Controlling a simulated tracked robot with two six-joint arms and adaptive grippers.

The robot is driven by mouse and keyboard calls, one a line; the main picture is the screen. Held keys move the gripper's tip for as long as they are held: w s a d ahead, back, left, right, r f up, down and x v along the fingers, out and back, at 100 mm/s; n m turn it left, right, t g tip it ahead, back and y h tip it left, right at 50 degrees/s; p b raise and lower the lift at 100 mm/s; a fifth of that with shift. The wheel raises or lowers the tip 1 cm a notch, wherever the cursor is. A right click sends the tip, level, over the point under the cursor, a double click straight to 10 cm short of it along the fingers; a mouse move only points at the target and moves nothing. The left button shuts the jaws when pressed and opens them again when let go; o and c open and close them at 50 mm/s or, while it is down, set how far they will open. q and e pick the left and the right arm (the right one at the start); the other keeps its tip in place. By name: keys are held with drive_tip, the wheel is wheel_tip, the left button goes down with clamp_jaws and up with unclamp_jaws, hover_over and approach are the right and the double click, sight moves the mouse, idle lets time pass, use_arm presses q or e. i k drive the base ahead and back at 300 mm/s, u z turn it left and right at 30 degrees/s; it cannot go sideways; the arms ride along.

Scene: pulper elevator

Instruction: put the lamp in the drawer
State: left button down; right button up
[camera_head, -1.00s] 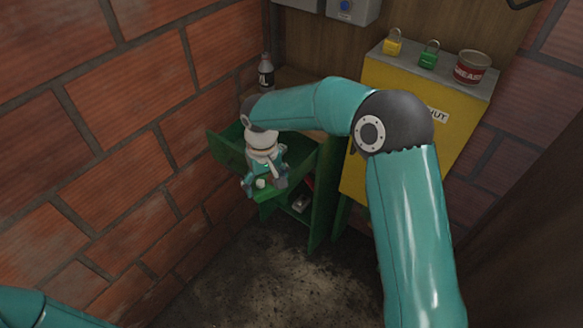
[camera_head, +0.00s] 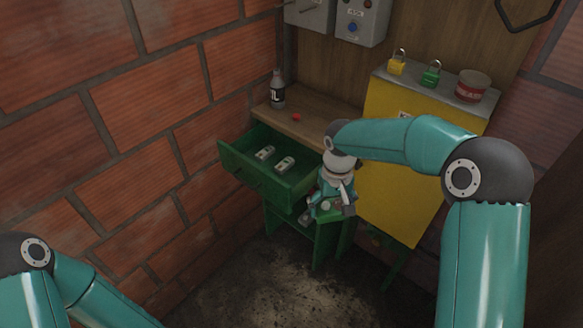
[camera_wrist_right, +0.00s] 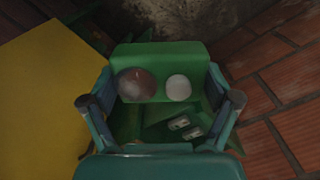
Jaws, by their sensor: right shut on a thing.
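The green lamp, a boxy block with a dark round lens and a white round one on its face, is held by my right gripper in the head view (camera_head: 327,204). The lamp (camera_wrist_right: 157,57) also shows between the two fingers in the right wrist view. My right gripper is shut on it, just right of the open green drawer (camera_head: 245,172) and apart from its interior. The drawer is pulled out and holds two small pale devices (camera_head: 265,153) (camera_head: 285,163). My left arm enters at lower left; its gripper is out of view.
A wooden top (camera_head: 310,119) above the drawer carries a dark bottle (camera_head: 277,92) and a red button-like thing (camera_head: 296,117). A yellow cabinet (camera_head: 398,190) at right carries two padlocks and a red can (camera_head: 472,86). A brick wall bounds the left.

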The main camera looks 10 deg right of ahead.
sight(294, 184)
drive_tip(key=z, duration=0.1)
drive_tip(key=i, duration=1)
drive_tip(key=u, duration=0.05)
